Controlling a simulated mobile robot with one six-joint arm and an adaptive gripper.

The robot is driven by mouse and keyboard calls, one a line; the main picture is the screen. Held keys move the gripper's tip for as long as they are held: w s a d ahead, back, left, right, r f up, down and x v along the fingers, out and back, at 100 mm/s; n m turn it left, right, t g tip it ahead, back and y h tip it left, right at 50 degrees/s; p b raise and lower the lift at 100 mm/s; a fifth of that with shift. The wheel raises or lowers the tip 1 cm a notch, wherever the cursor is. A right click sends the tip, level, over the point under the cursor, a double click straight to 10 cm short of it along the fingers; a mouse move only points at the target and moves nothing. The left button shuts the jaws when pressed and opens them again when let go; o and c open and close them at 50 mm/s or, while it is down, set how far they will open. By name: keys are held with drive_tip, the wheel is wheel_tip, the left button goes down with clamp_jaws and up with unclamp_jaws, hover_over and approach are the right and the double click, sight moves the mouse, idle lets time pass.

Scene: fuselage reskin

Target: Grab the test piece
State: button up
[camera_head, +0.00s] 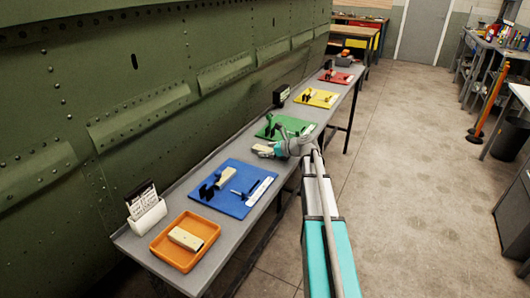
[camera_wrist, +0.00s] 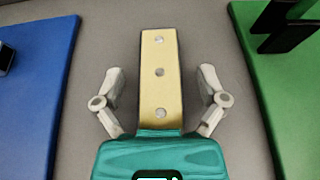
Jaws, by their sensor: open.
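The test piece, a flat tan bar with 3 holes (camera_wrist: 160,45), lies on the bare grey bench top between the blue and green mats. My gripper (camera_wrist: 160,85) is open, with one finger on each side of the bar. A gap shows between each finger and the bar, so neither touches it. The near end of the bar is hidden by my teal gripper body. In the head view my gripper (camera_head: 280,147) is low over the bench, and a tan end of the bar (camera_head: 262,149) shows beside it.
A blue mat (camera_head: 231,205) with a tan block and dark tools lies nearer. An orange tray (camera_head: 161,245) holds another tan block. A green mat (camera_head: 297,122) with tools, then yellow and red mats, lie beyond. The green fuselage wall (camera_head: 90,90) borders the bench at left.

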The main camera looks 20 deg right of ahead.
drive_tip(key=c, duration=1.3)
drive_tip(key=shift+o, duration=0.2)
drive_tip(key=shift+r, duration=0.2)
wheel_tip(320, 180, up, 2)
drive_tip(key=shift+r+p, duration=0.1)
drive_tip(key=shift+p, duration=1.15)
drive_tip(key=s+a+r+p, duration=0.2)
drive_tip(key=s+r+p, duration=0.8)
drive_tip(key=s, duration=0.3)
drive_tip(key=shift+s+a+r+p, duration=0.2)
drive_tip(key=shift+s+a+p, duration=0.1)
drive_tip(key=shift+s, duration=0.1)
